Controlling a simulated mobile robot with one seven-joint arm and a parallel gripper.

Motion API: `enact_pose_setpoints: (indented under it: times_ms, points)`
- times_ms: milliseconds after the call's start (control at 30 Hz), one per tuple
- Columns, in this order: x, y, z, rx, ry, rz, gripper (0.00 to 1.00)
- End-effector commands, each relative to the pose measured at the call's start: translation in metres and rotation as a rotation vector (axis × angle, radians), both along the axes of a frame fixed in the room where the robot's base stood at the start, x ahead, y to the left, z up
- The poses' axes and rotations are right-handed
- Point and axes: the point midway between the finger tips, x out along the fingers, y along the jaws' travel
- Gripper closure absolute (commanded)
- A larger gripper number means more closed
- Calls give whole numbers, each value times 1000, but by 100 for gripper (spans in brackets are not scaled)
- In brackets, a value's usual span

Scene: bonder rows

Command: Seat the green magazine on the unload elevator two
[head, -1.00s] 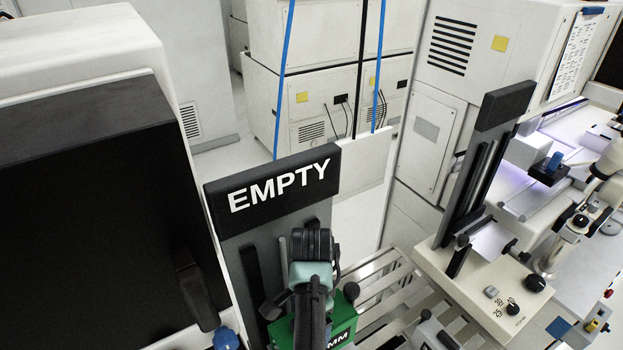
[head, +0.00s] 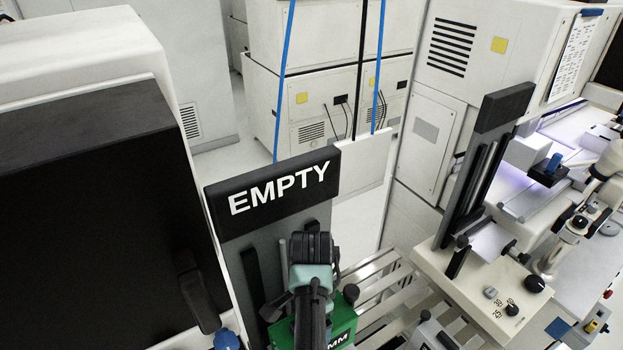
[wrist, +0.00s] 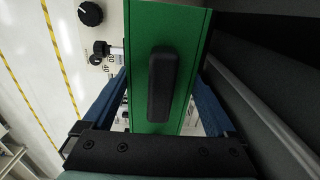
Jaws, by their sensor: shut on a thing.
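The green magazine (head: 343,316) is at the bottom centre of the head view, in front of the dark panel marked EMPTY (head: 280,188). My gripper (wrist: 155,115) is shut on it in the wrist view, with blue fingers on both sides of the green body (wrist: 180,70). A black handle (wrist: 162,84) stands on the magazine's near face. In the head view my arm hides part of the magazine, and its underside cannot be seen. An elevator with a dark upright (head: 484,150) and a cream base (head: 478,278) stands to the right; I cannot tell its number.
A machine with a large black door (head: 95,210) stands close on the left. A slatted rack (head: 385,290) lies between the EMPTY panel and the right-hand elevator. A microscope-like bonder part (head: 580,225) is at the far right. Cream cabinets (head: 310,90) stand behind.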

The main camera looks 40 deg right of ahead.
Motion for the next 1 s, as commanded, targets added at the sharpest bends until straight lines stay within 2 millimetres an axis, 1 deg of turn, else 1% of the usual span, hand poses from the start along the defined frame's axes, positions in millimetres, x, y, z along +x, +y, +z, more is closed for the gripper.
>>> enact_pose_setpoints:
  times_ms: [267, 733, 1000]
  points:
    - [1, 0, -2, -1, -2, 0, 100]
    - [0, 0, -24, -1, -2, 0, 100]
    - [1, 0, -25, -1, -2, 0, 100]
